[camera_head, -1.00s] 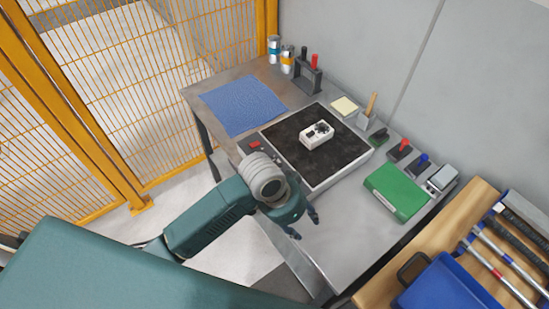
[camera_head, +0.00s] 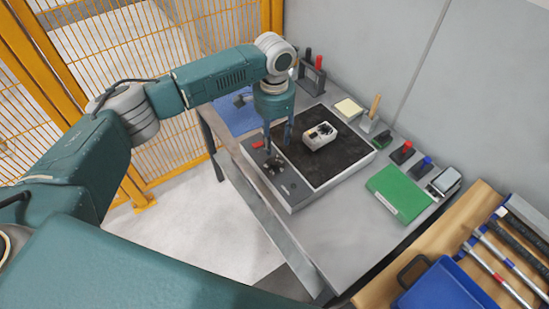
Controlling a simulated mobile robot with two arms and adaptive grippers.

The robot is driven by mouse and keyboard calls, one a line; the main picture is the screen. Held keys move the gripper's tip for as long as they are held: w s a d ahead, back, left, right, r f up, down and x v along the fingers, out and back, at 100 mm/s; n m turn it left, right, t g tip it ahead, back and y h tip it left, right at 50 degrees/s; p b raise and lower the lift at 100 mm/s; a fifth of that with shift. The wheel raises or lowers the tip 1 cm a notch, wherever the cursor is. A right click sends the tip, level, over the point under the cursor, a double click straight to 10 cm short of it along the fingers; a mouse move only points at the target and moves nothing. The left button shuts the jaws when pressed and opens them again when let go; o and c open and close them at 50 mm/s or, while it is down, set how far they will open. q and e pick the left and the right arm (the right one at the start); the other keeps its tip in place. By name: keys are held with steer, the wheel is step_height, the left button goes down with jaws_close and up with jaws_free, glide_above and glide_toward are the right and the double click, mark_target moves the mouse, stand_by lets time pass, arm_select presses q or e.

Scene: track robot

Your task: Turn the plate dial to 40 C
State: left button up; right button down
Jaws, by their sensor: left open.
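The plate (camera_head: 335,170) is a flat unit with a black top and a grey rim on the metal bench. Its control strip (camera_head: 288,190) runs along the left side and carries a red switch (camera_head: 257,145). A small dark shape on the strip, which looks like the dial (camera_head: 274,164), sits just below my left gripper (camera_head: 278,148). The gripper points down, open and empty, with its fingers over the strip and the plate's left edge. Whether it touches the dial cannot be told, and the dial's setting is too small to read. My right gripper is not in view.
A white box (camera_head: 313,143) with a dark top sits on the plate. A blue mat (camera_head: 236,117) lies behind my arm. A green box (camera_head: 400,193), a rack (camera_head: 311,80) and small tools line the back and right. The bench front (camera_head: 345,235) is clear.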

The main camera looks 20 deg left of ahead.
mark_target(274, 162)
arm_select(q)
step_height(274, 162, down, 9)
steer(key=shift+r+p, duration=0.1)
steer(key=shift+p, duration=0.75)
steer(key=shift+f, duration=0.6)
jaws_close()
